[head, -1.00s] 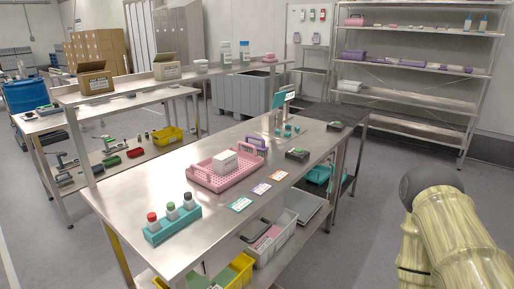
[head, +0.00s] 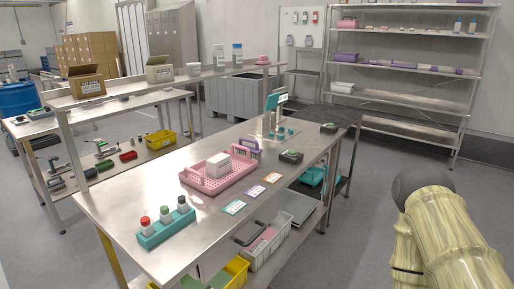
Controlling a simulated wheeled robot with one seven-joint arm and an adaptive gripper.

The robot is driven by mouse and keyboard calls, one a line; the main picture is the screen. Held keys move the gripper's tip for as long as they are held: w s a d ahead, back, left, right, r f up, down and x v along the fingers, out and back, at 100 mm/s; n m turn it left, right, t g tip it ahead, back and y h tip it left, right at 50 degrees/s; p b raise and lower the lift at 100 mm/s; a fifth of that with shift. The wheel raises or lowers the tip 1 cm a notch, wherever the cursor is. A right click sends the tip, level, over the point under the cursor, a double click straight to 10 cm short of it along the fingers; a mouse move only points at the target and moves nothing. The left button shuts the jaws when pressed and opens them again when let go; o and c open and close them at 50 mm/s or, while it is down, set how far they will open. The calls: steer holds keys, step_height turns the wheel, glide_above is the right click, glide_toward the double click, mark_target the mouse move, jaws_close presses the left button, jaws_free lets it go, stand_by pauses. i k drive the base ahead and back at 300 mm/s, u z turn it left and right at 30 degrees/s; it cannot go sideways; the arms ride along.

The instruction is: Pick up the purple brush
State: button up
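A small purple object (head: 249,148) stands on the steel table just behind the pink basket. It may be the purple brush, but it is too small to tell. Longer purple items (head: 400,65) lie on a shelf of the rack at the back right; their kind cannot be made out either. My gripper is not in view; only part of my arm shows at the lower right, well apart from the table.
The steel table (head: 150,190) holds a pink basket (head: 190,182) with a white box, a teal rack (head: 160,236) of bottles, and several cards. A wire-post shelf rack (head: 410,96) stands at the back right. Grey floor (head: 350,240) is clear right of the table.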

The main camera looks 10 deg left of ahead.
mark_target(255, 152)
steer(key=z, duration=1.5)
steer(key=i, duration=2.65)
steer(key=u, duration=4.05)
